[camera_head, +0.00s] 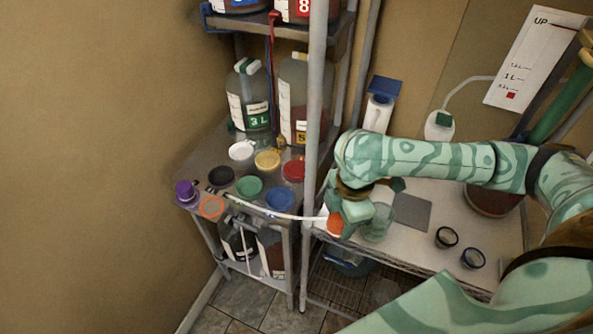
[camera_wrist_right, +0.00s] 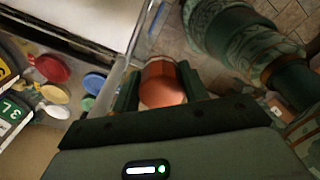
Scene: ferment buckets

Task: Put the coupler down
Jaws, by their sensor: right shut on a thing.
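An orange-red cylinder, which I take to be the coupler (camera_head: 335,224), is between the fingers of my right gripper (camera_head: 347,212). In the right wrist view the coupler (camera_wrist_right: 163,82) sits between the two dark fingers, and the gripper is shut on it. A whitish clear hose (camera_head: 275,214) runs left from near the coupler across the front of the small shelf. In the head view my right gripper is above the front left part of the wire-edged table (camera_head: 480,212), beside a clear green-tinted jar (camera_head: 379,222). My left gripper does not show.
The shelf (camera_head: 205,158) holds several coloured lids and a purple-capped item (camera_head: 186,192) at its left corner. A grey upright post (camera_head: 317,100) stands left of my right gripper. A grey mat (camera_head: 411,211) and two dark-rimmed jars (camera_head: 446,237) are to the right on the table.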

